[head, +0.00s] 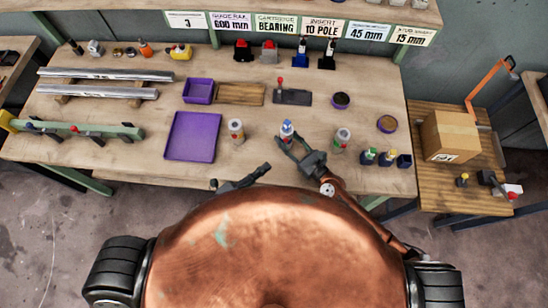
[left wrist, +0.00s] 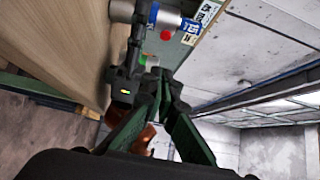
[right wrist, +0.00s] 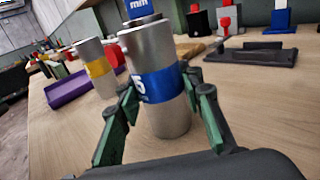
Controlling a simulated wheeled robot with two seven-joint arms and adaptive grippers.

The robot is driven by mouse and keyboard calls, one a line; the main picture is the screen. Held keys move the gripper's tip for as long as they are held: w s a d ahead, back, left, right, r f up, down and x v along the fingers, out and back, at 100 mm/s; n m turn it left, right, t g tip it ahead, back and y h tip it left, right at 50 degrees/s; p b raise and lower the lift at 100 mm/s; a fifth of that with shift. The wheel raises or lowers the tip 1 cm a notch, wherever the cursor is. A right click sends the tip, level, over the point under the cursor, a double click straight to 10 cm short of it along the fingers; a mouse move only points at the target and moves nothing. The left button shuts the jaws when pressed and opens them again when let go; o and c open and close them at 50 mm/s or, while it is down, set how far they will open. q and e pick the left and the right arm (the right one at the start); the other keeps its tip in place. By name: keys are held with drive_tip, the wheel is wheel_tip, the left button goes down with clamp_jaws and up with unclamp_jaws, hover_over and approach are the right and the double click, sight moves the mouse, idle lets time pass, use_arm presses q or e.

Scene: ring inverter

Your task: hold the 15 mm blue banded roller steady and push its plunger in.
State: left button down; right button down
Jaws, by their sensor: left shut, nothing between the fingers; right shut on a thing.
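The blue banded roller (head: 287,130) is a silver cylinder standing upright near the front of the bench. My right gripper (head: 284,143) is shut on the roller, one finger on each side. My left gripper (head: 265,169) is shut and empty, lower and to the left of the roller, apart from it. The left wrist view shows the roller (left wrist: 165,16) beyond my left fingertips (left wrist: 158,82).
A yellow banded roller (head: 236,131) stands to the left and a green banded one (head: 341,140) to the right. A purple tray (head: 193,137) lies further left. Small blocks (head: 385,158) stand at the front right. Bare bench lies between the rollers.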

drive_tip(key=shift+w+d+f, duration=0.1)
drive_tip(key=shift+d, duration=0.05)
use_arm(q)
drive_tip(key=shift+v, duration=1.05)
use_arm(e)
drive_tip(key=c, duration=1.2)
unclamp_jaws()
drive_tip(key=shift+c, duration=0.2)
